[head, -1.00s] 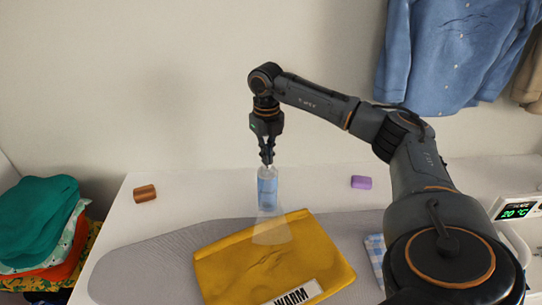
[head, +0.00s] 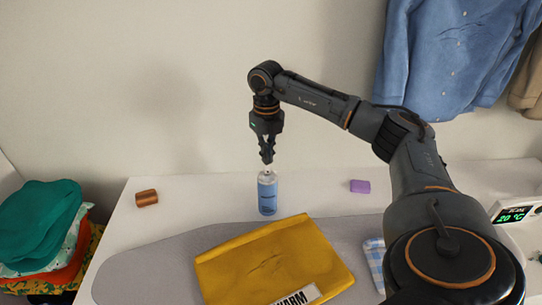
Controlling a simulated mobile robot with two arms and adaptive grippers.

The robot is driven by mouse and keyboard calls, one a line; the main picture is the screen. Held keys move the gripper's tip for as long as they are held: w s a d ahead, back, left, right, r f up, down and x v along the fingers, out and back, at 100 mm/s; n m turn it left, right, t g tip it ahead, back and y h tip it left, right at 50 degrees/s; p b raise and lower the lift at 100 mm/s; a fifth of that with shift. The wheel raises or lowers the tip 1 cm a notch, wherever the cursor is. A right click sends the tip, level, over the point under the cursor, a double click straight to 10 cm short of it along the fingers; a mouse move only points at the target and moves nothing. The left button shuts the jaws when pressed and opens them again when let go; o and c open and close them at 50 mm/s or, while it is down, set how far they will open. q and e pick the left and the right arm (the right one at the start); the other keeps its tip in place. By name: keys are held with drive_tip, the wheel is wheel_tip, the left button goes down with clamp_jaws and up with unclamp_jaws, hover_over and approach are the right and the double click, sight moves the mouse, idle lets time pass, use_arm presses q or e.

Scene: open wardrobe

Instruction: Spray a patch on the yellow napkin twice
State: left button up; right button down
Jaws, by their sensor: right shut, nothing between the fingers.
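The yellow napkin (head: 265,258) lies folded on the grey ironing board, with a white label at its front edge that is cut off by the frame. Whether the fingertips touch the nozzle cannot be told. My left gripper is not in view. No wet patch shows clearly on the napkin.
The grey ironing board (head: 135,272) lies across the front. A brown roll (head: 147,197) and a purple block (head: 359,186) lie on the white surface (head: 215,195). Folded clothes (head: 38,225) are stacked at left. A blue shirt (head: 450,55) hangs at upper right. A display (head: 516,213) stands at right.

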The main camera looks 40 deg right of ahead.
wheel_tip(320, 180, up, 6)
drive_tip(key=p, duration=0.4)
drive_tip(key=shift+f, duration=0.15)
drive_tip(key=shift+s+f, duration=0.1)
idle(0.3)
